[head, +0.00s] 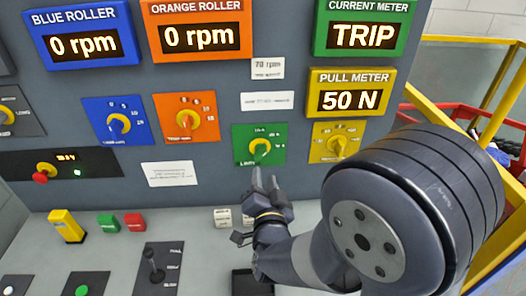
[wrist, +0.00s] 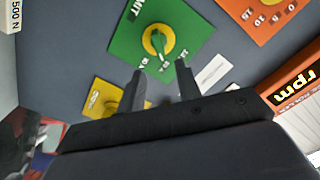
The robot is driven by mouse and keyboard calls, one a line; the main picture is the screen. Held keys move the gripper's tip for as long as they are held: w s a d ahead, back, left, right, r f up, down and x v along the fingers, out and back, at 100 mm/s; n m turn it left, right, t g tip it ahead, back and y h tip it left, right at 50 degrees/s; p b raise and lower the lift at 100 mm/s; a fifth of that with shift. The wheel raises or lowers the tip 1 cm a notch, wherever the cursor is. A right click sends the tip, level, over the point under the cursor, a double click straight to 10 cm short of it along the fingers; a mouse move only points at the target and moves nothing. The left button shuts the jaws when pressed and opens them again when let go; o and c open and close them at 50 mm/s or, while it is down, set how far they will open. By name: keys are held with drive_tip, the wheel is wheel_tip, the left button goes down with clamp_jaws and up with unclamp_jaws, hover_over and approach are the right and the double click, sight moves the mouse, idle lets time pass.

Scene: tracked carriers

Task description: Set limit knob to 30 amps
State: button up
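The limit knob (head: 260,147) is a round yellow dial on a green plate (head: 240,156) in the head view. It also shows in the wrist view as a yellow knob (wrist: 158,40) with a darker raised grip, on the green plate (wrist: 122,42). The scale print is too small to read the setting surely. The current meter (head: 364,36) above shows TRIP. My gripper (head: 265,176) is just below the knob in the head view, apart from it. In the wrist view my gripper (wrist: 162,76) has its two fingers spread with nothing between them.
Neighbouring knobs sit close by: an orange-plate knob (head: 186,118) to the left and a yellow-plate knob (head: 337,145) to the right. Below are a lever (head: 153,265) and buttons on the desk. A yellow railing (head: 488,120) stands at the right.

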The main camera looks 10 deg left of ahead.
sight(262, 157)
drive_tip(key=p+x, duration=0.3)
drive_tip(key=x, duration=0.6)
drive_tip(key=shift+w+a, duration=0.1)
drive_tip(key=shift+w, duration=0.2)
clamp_jaws()
